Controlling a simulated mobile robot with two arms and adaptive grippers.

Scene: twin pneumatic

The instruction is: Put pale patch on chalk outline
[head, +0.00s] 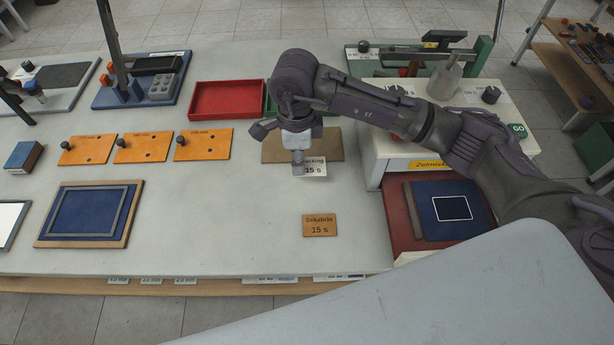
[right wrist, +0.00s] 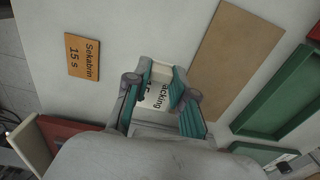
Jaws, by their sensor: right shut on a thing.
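The chalk outline is a white rectangle (head: 452,208) on a dark blue plate (head: 428,223) at the right, in a dark red recess below the white box. My right gripper (head: 299,168) points down over the middle of the table, away from the outline. It is shut on a small pale piece (right wrist: 161,69), which I take for the pale patch; the fingers hide much of it. A white card reading "...acking 15 s" (head: 315,167) lies directly behind the fingers, and also shows in the right wrist view (right wrist: 154,97). My left gripper is not in view.
A tan board (head: 330,143) lies beside the gripper. An orange "Sekabrin 15 s" card (head: 320,226) lies nearer the front. Red (head: 227,100) and green trays stand behind. A white box with a GO button (head: 517,130) stands at the right.

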